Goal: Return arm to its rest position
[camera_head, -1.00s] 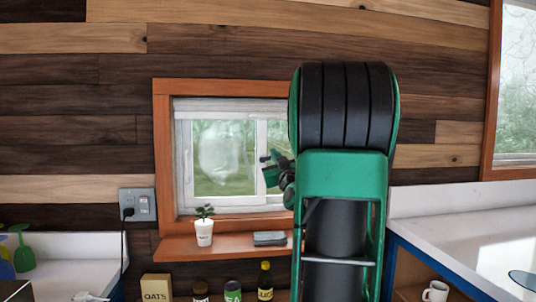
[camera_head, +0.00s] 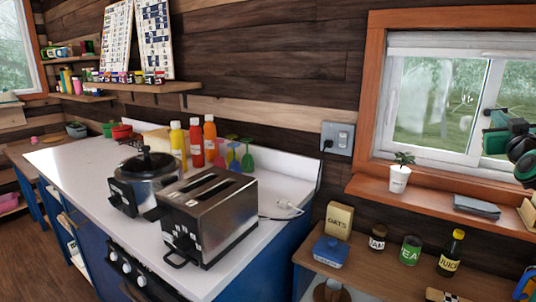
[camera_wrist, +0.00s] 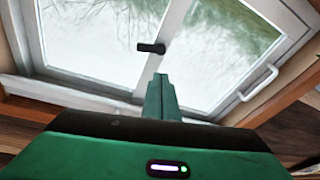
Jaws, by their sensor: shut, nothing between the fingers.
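My gripper (camera_head: 490,131) is at the right edge of the head view, in front of the window (camera_head: 435,105). Only its green and black end shows there; most of my arm is out of the picture. In the wrist view, my gripper's green fingers (camera_wrist: 161,98) are together and empty. They point toward the window panes (camera_wrist: 100,35), with the dark window latch (camera_wrist: 151,48) just beyond the tips. I cannot tell the exact gap to the glass.
Below the window, a wooden shelf (camera_head: 430,207) holds a potted plant (camera_head: 399,174) and a grey item (camera_head: 476,207). A lower shelf holds oats (camera_head: 338,221), jars and a juice bottle (camera_head: 450,254). The left counter carries a toaster (camera_head: 207,221) and a cooker (camera_head: 146,183).

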